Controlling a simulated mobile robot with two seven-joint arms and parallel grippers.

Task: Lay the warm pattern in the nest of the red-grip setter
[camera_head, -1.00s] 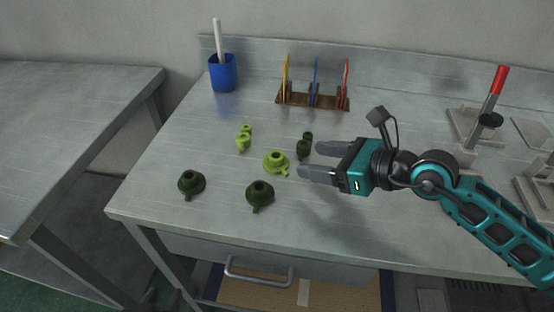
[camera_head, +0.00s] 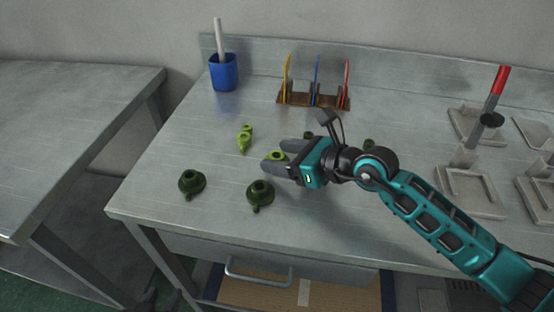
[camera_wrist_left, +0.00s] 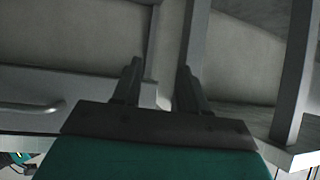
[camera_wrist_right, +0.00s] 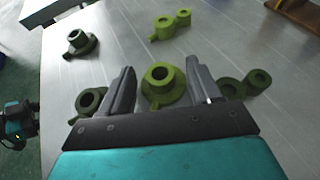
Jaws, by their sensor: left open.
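A light green pattern (camera_head: 277,155), round with a central hole and a side tab, lies on the metal bench. My right gripper (camera_head: 273,157) is open around it. In the right wrist view this pattern (camera_wrist_right: 161,82) sits between the spread fingers (camera_wrist_right: 160,68), with gaps on both sides. A setter's red grip (camera_head: 500,80) rises at the right, with a dark collar and grey post. Pale stepped blocks (camera_head: 470,205) stand around it; I cannot tell which one carries the nest. My left gripper (camera_wrist_left: 157,72) is open and empty, low by the bench front, outside the head view.
Dark green patterns (camera_head: 191,183) (camera_head: 260,194) lie nearer the front edge. Another light green piece (camera_head: 244,140) lies to the left. More dark green pieces (camera_wrist_right: 230,88) lie beside my right finger. A blue cup (camera_head: 223,74) and a slotted rack (camera_head: 297,99) stand at the back.

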